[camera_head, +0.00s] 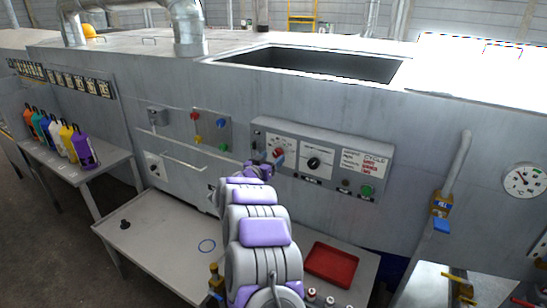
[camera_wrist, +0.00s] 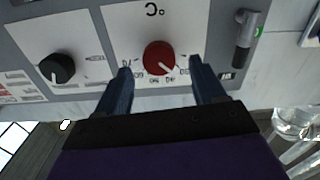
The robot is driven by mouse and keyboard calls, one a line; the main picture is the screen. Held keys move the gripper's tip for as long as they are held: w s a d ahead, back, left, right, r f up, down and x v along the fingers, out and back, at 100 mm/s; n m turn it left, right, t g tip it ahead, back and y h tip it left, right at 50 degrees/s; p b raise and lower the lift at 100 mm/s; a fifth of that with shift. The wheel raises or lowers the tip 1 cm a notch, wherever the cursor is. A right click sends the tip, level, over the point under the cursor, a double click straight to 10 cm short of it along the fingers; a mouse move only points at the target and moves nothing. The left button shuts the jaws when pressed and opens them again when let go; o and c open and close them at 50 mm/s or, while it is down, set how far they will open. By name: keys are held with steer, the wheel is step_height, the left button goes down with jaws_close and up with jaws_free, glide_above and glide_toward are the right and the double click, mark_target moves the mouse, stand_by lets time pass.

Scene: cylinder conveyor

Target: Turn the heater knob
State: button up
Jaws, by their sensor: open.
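The red knob (camera_wrist: 159,58) is on a white plate marked °C, with a dial scale around it; its white pointer line points to the lower right in the wrist view. It also shows in the head view as a small red knob (camera_head: 278,153) on the control panel. My gripper (camera_wrist: 161,66) is open, with one dark finger on each side of the knob. Gaps show between the fingers and the knob, and I cannot tell how far the fingertips are from the panel. In the head view my gripper (camera_head: 264,165) is just lower left of the knob and partly hides the panel.
A black knob (camera_wrist: 57,68) is beside the red one, also seen in the head view (camera_head: 314,163). A dark lever handle (camera_wrist: 246,37) is on the other side. A red tray (camera_head: 331,264) lies on the table below. Several bottles (camera_head: 77,147) stand at the left.

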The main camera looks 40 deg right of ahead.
mark_target(276, 155)
steer(key=x, duration=0.3)
steer(key=shift+d+f, duration=0.2)
steer(key=shift+d, duration=0.15)
steer(key=shift+a+r, duration=0.3)
steer(key=shift+a, duration=0.4)
steer(key=shift+d+f, duration=0.2)
steer(key=shift+d, duration=0.55)
steer(key=c, duration=0.6)
steer(key=shift+w+a, duration=0.1)
steer(key=shift+a, duration=0.1)
steer(key=c, duration=0.5)
